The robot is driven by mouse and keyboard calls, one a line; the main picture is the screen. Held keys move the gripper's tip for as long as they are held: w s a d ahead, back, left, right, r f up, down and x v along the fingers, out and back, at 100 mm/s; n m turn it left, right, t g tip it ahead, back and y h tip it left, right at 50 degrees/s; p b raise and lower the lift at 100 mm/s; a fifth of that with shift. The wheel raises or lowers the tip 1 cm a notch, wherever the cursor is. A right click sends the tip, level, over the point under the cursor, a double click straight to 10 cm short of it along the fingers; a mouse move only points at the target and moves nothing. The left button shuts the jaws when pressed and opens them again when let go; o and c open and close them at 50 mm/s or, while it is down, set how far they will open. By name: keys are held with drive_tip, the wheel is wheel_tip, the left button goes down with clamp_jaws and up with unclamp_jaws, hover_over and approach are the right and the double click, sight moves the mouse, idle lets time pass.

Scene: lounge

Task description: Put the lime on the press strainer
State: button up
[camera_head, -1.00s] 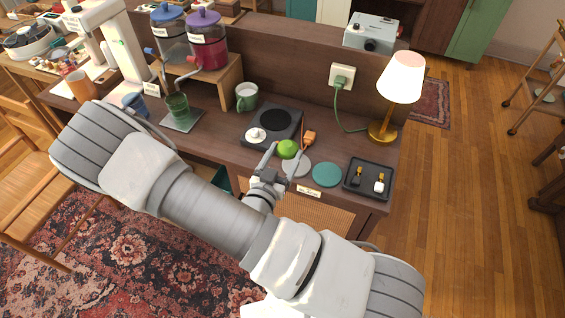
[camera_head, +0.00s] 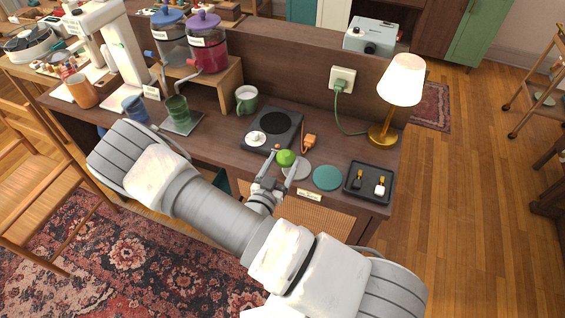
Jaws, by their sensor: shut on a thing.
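The green lime (camera_head: 286,158) is between the fingertips of my gripper (camera_head: 284,165) near the front edge of the brown sideboard (camera_head: 215,150). My gripper is shut on it. The lime overlaps a grey round coaster (camera_head: 302,172) in the picture; its height above the top is hard to tell. I cannot pick out the press strainer with certainty. A white appliance with a tall column (camera_head: 122,52) stands far to the left, with its details too small to tell.
A black hot plate (camera_head: 286,140) with a white knob lies behind the lime, with an orange object (camera_head: 309,141) beside it. A teal coaster (camera_head: 327,178), black tray (camera_head: 358,194) and lamp (camera_head: 402,80) are to the right. A mug (camera_head: 246,103) and drink dispensers (camera_head: 208,50) stand left.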

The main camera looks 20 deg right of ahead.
drive_tip(key=shift+f, duration=0.5)
drive_tip(key=o, duration=1.3)
drive_tip(key=shift+r, duration=0.55)
drive_tip(key=f+v, duration=0.1)
drive_tip(key=v, duration=1.1)
drive_tip(key=s+d+r+m+g, duration=0.25)
drive_tip(key=r+m+g, duration=0.25)
drive_tip(key=m, duration=0.7)
drive_tip(key=s+d+r+m+g, duration=0.2)
drive_tip(key=d+r+m+g, duration=0.25)
drive_tip(key=m, duration=0.65)
drive_tip(key=s+d+r+m+g, duration=0.25)
drive_tip(key=r+m+g, duration=0.3)
drive_tip(key=m, duration=0.65)
drive_tip(key=s+r+m+t+y, duration=0.1)
drive_tip(key=r+m, duration=0.4)
drive_tip(key=m, duration=0.5)
drive_tip(key=s+a+r+m+t+y, duration=0.1)
drive_tip(key=r+m+t+y, duration=0.2)
drive_tip(key=m, duration=0.7)
drive_tip(key=s+a+r+m+t+y, duration=0.1)
drive_tip(key=r+m+t+y, duration=0.1)
drive_tip(key=r+m+y, duration=0.4)
drive_tip(key=shift+s+a+r+m+t, duration=0.1)
drive_tip(key=shift+s+r+m+t, duration=0.1)
drive_tip(key=shift+r+m, duration=0.55)
drive_tip(key=shift+s+a+r+m+t, duration=0.15)
drive_tip(key=shift+r+m, duration=0.25)
drive_tip(key=shift+m, duration=0.75)
